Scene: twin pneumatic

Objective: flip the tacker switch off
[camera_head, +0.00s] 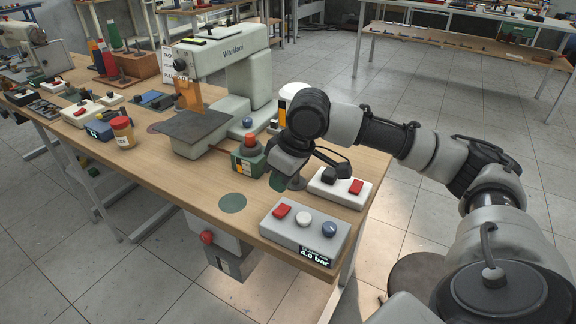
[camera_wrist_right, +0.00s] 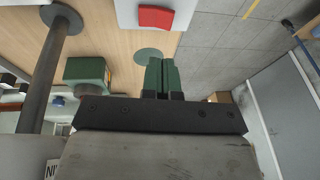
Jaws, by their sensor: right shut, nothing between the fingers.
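I cannot read which switch is the tacker's. My right gripper (camera_head: 279,182) hangs left of the white box, apart from it. In the right wrist view its green fingers (camera_wrist_right: 161,76) are shut and empty, pointing towards a light box with a red rocker (camera_wrist_right: 157,17). My left gripper is not in view.
A Warifani machine (camera_head: 235,62) stands behind, with a green box with a red button (camera_head: 247,160) before it. A green disc (camera_head: 232,203) lies flat on the table. Tools and a jar (camera_head: 123,132) occupy the left side. Floor (camera_head: 190,290) lies beyond the table's front edge.

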